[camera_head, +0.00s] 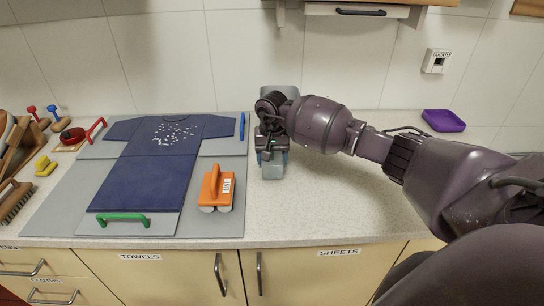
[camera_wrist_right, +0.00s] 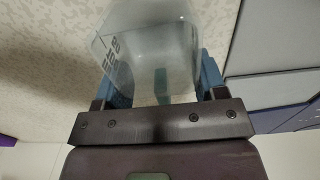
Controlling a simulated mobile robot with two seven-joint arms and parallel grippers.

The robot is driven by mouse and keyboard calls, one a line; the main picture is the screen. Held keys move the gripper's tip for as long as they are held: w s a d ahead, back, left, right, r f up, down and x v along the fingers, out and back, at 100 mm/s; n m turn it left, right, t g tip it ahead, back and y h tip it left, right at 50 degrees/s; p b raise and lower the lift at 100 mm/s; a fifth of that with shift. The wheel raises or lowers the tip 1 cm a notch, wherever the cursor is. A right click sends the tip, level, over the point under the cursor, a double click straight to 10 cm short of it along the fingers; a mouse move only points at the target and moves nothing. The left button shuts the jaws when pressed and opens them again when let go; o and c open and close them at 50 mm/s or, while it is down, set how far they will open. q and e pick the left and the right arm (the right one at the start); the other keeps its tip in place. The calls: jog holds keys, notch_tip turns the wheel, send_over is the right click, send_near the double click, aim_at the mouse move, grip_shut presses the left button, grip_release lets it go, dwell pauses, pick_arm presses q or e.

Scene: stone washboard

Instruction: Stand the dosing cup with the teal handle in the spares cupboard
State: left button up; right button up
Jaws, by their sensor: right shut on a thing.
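My right gripper (camera_head: 272,152) is low over the counter, just right of the grey mat. In the right wrist view, its two blue fingers (camera_wrist_right: 162,84) are shut on a clear, greyish cup (camera_wrist_right: 150,38) with dark markings on its side. A teal strip shows through the cup between the fingers, which looks like its handle. I cannot tell whether the cup touches the counter. No cupboard labelled for spares shows. My left gripper is not in view.
A purple tray (camera_head: 443,120) stands at the back right. Brushes and a rack crowd the far left. Cupboards labelled towels and sheets (camera_head: 330,275) are below. The counter right of the gripper is clear.

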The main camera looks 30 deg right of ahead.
jog(key=shift+f, duration=0.1)
jog(key=o, duration=1)
